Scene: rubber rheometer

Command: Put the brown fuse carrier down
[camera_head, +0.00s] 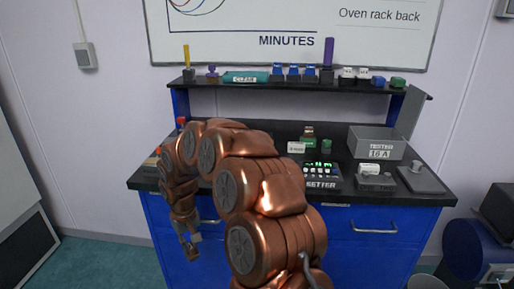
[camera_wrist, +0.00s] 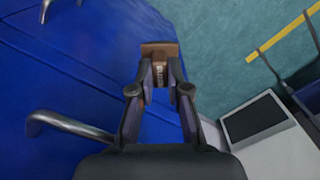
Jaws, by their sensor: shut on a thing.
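My gripper (camera_wrist: 160,88) is shut on the brown fuse carrier (camera_wrist: 159,49) in the wrist view. The carrier sits between the fingertips, with a brown end plate and a paler, ribbed middle showing. In the head view my gripper (camera_head: 190,245) hangs low in front of the blue cabinet, below the bench top, with the small brown carrier (camera_head: 193,254) at its tip. The fingers hide part of the carrier. It appears to be held in the air, touching nothing.
The dark bench top (camera_head: 400,193) carries a grey tester box (camera_head: 375,143), a setter panel (camera_head: 321,176) and small items. A shelf (camera_head: 225,86) above holds several small parts. My arm hides the bench's left middle. Blue drawers with metal handles (camera_wrist: 70,124) are close to my gripper.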

